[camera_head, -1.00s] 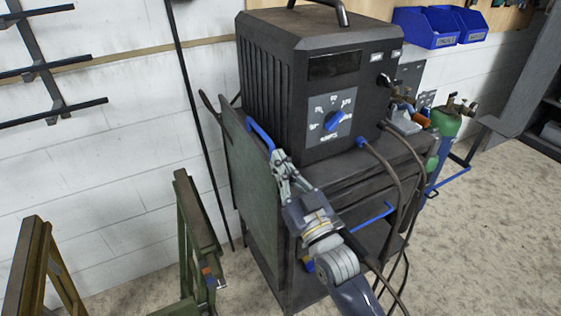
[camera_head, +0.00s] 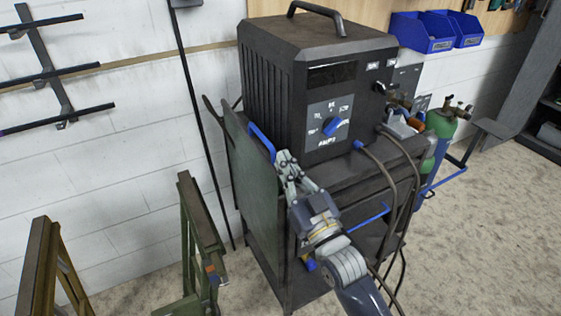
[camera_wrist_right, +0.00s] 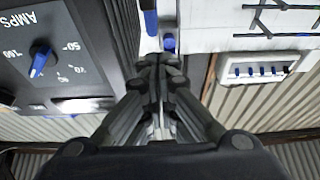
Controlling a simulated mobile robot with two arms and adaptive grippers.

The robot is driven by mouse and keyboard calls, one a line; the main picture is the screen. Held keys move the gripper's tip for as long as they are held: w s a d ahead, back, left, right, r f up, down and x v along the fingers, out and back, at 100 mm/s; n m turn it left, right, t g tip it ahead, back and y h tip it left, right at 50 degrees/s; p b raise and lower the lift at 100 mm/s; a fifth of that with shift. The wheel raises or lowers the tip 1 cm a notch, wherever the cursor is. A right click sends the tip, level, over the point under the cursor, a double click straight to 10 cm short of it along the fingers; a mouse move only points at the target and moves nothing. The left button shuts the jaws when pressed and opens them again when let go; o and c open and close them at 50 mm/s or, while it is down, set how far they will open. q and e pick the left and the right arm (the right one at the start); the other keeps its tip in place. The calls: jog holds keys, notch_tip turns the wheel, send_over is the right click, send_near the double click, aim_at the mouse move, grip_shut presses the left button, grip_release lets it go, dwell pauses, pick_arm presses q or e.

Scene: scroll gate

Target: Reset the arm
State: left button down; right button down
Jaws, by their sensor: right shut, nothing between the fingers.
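My right gripper (camera_head: 285,160) is shut and empty in the head view, in front of the left part of the welding machine (camera_head: 275,80). Its fingertips show close to the blue handle (camera_head: 261,141) at the cart's left side; I cannot tell if they touch it. In the right wrist view the gripper (camera_wrist_right: 160,62) points up the middle with its fingers together. The machine's panel with a blue knob (camera_wrist_right: 42,60) is at the left there. My left gripper is not in view.
The dark cart (camera_head: 340,190) carries the machine, with cables (camera_head: 392,190) hanging at its right. Green trestles (camera_head: 200,235) stand at the lower left. A green gas cylinder (camera_head: 440,125) and blue bins (camera_head: 425,32) are at the right. Bare floor (camera_head: 480,240) lies at the lower right.

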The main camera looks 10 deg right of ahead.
jog(key=b+v, duration=0.1)
jog(key=v, duration=0.5)
notch_tip(320, 180, down, 23)
jog(key=w+d+g+h, duration=0.1)
jog(key=d+g+h, duration=0.15)
jog(key=g, duration=0.25)
jog(key=s+d+f+m+g+h, duration=0.1)
jog(key=s+d+f+g, duration=0.2)
jog(key=f, duration=0.9)
jog(key=s+f+g+h, duration=0.1)
jog(key=s+f+g, duration=0.1)
jog(key=s+f, duration=0.65)
jog(key=s+d+f+g+h, duration=0.1)
jog(key=s+f+g, duration=0.1)
jog(key=s+f, duration=0.45)
jog(key=s+d+f+g, duration=0.2)
jog(key=s+f+g, duration=0.15)
jog(key=f, duration=0.65)
jog(key=s+d+f+g, duration=0.1)
jog(key=s+f, duration=0.2)
jog(key=s, duration=0.4)
jog(key=s+d+f+g+h, duration=0.1)
jog(key=s+f+g, duration=0.1)
jog(key=s, duration=0.6)
jog(key=s+d+f+g, duration=0.1)
jog(key=s+f, duration=0.3)
jog(key=s, duration=0.3)
jog(key=shift+s, duration=0.25)
jog(key=shift+g, duration=0.25)
